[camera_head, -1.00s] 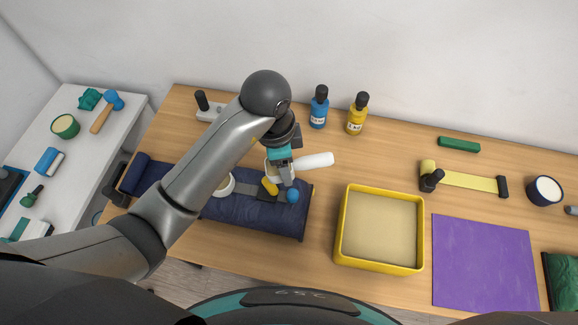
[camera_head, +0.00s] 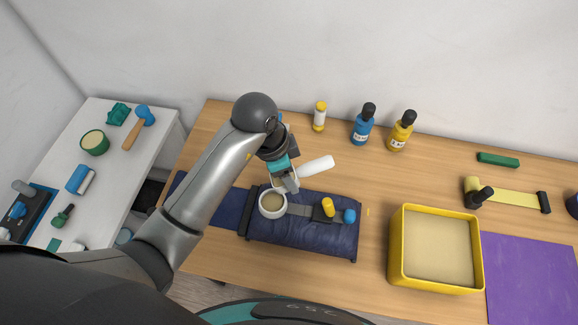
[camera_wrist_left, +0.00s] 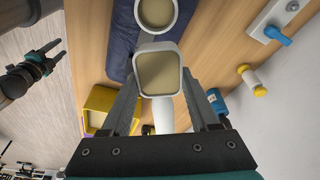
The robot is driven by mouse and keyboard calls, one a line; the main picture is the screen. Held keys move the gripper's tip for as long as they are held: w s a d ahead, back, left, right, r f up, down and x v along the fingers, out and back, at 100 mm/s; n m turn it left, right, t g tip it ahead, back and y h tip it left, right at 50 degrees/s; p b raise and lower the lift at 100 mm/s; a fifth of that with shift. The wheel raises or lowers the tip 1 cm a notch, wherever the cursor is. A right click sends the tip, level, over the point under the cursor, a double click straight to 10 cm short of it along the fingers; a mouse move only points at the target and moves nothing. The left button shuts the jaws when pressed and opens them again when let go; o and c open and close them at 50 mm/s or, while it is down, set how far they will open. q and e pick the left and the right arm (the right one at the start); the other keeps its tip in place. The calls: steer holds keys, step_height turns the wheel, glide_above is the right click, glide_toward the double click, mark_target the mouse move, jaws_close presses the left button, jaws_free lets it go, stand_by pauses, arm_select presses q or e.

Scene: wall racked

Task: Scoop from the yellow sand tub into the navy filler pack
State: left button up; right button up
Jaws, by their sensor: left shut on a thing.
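The navy filler pack (camera_head: 300,238) lies on the wooden table. Its white round mouth (camera_head: 272,203) shows sand-coloured fill inside; the mouth also shows at the top of the left wrist view (camera_wrist_left: 156,12). My left gripper (camera_head: 287,172) is shut on a white scoop (camera_head: 316,166), just behind and right of the mouth. In the left wrist view the scoop's square bowl (camera_wrist_left: 158,73) holds sand and looks roughly level, overlapping the mouth's near edge. The yellow sand tub (camera_head: 440,287) stands at right with sand in it. My right gripper (camera_wrist_left: 45,68) shows only in the left wrist view.
A blue bottle (camera_head: 363,125) and a yellow bottle (camera_head: 401,132) stand by the wall, with a yellow-capped shaker (camera_head: 319,117) to their left. A purple mat (camera_head: 530,275) lies right of the tub. A white side table (camera_head: 105,185) holds several tools.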

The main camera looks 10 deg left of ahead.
arm_select(q)
step_height(320, 180, down, 4)
steer(key=shift+a+r+t+h+b, duration=0.15)
steer(key=shift+r+t+h+b, duration=0.2)
steer(key=shift+h, duration=0.35)
step_height(320, 180, down, 3)
steer(key=h+b, duration=0.1)
steer(key=b, duration=0.3)
steer(key=shift+r+t, duration=0.15)
steer(key=shift+t, duration=0.1)
steer(key=shift+r, duration=0.3)
steer(key=shift+f, duration=0.4)
steer(key=h, duration=0.1)
steer(key=t+h, duration=0.1)
steer(key=h, duration=0.1)
steer(key=shift+s+a+r, duration=0.25)
steer(key=shift+a+r, duration=0.1)
steer(key=shift+a, duration=0.05)
steer(key=shift+w+r, duration=0.1)
steer(key=shift+r, duration=0.05)
steer(key=shift+t+h+b, duration=0.3)
steer(key=shift+b, duration=0.05)
